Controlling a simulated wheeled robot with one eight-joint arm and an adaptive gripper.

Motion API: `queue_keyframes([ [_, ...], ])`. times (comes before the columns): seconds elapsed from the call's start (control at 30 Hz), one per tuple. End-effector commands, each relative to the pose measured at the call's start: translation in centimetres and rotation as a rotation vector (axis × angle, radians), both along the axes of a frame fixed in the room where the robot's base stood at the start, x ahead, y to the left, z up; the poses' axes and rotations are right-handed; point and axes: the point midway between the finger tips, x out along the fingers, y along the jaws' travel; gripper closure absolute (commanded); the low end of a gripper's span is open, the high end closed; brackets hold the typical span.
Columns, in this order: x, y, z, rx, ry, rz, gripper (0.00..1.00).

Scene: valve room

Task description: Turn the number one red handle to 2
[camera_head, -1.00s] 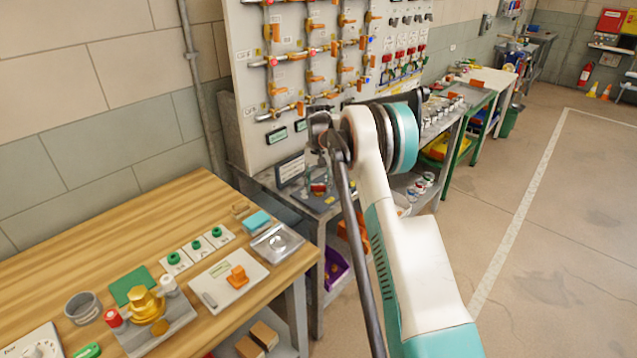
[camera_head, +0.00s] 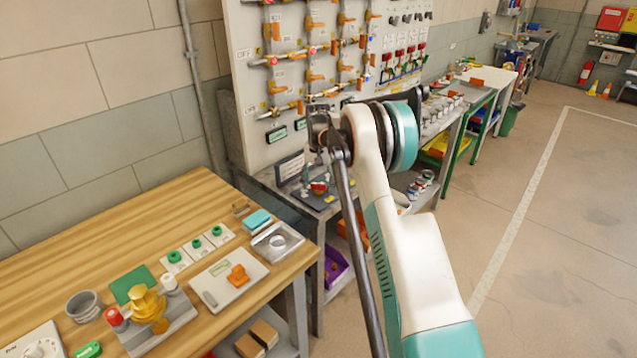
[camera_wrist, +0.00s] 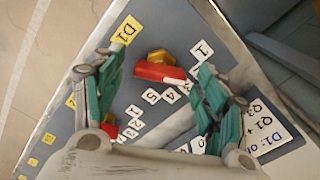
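In the wrist view a red handle (camera_wrist: 160,72) with a brass hub (camera_wrist: 158,55) sits on a grey plate beside a yellow "D1" label (camera_wrist: 127,30). White number cards, among them 1 (camera_wrist: 202,50) and 5 (camera_wrist: 150,97), are spread around it. My gripper (camera_wrist: 160,60) is open, its green-padded fingers on either side of the red handle with gaps visible. I cannot tell how deep the fingers reach. A second red part (camera_wrist: 109,130) shows beside the left finger, partly hidden. In the head view the grey plate (camera_head: 320,199) with a red part lies below the panel; my arm hides much there.
A white sign (camera_wrist: 268,130) with "D1" and "Q" text lies at the right of the wrist view. The upright pipe panel (camera_head: 247,60) stands behind the plate. A wooden bench (camera_head: 110,240) with small parts stands at left. The floor (camera_head: 560,230) at right is clear.

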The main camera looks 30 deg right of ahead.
Motion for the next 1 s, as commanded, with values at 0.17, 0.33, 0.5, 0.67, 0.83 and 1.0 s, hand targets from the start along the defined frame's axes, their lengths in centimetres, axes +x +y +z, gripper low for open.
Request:
queue_keyframes([
  [0.17, 0.0, 0.0, 0.0, 0.0, 0.0, 0.0, 0.33],
  [0.33, 0.0, 0.0, 1.0, 0.0, 0.0, 0.0, 0.33],
  [0.5, 0.0, 0.0, 4.0, 0.0, 0.0, 0.0, 0.33],
  [0.67, 0.0, 0.0, 7.3, 0.0, 0.0, 0.0, 0.33],
  [0.83, 0.0, 0.0, 10.2, 0.0, 0.0, 0.0, 0.33],
  [1.0, 0.0, 0.0, 11.6, 0.0, 0.0, 0.0, 0.33],
])
